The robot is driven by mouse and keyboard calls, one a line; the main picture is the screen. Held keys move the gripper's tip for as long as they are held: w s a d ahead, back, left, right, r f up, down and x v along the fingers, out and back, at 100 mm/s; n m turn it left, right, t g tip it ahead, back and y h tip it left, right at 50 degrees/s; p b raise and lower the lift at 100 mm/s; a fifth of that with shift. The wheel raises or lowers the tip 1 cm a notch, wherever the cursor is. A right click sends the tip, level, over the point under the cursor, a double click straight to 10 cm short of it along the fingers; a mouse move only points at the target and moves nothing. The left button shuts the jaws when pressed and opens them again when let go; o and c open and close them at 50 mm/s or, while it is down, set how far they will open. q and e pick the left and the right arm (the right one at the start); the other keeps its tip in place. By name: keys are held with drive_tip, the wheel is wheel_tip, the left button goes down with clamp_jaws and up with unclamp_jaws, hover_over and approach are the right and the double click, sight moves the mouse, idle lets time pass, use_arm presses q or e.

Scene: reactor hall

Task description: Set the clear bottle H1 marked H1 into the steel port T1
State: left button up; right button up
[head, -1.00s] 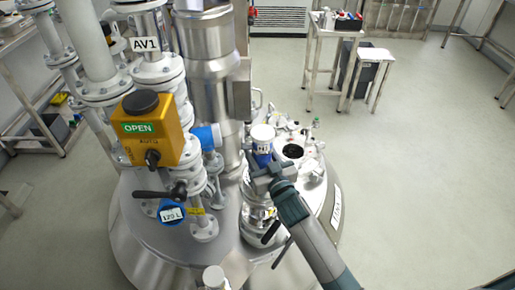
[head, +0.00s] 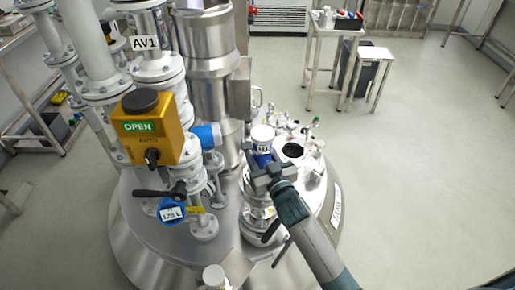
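The clear bottle H1 (head: 262,146) has a white cap and a blue label. It stands upright above the steel fittings on top of the reactor vessel. My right gripper (head: 264,172) comes in from the lower right and is closed around the bottle's lower part, which it hides. A flanged steel neck (head: 258,212) sits directly below the gripper. I cannot read a T1 mark on it, and I cannot tell whether the bottle's base touches it. My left gripper is not in view.
A round dark opening (head: 293,150) lies right of the bottle among small fittings. The yellow OPEN valve box (head: 147,128), a blue gauge (head: 171,212) and white pipes crowd the left. A trolley (head: 333,40) stands behind on open floor.

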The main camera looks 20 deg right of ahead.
drive_tip(key=shift+f+b, duration=0.4)
drive_tip(key=shift+f, duration=0.25)
drive_tip(key=shift+f, duration=0.1)
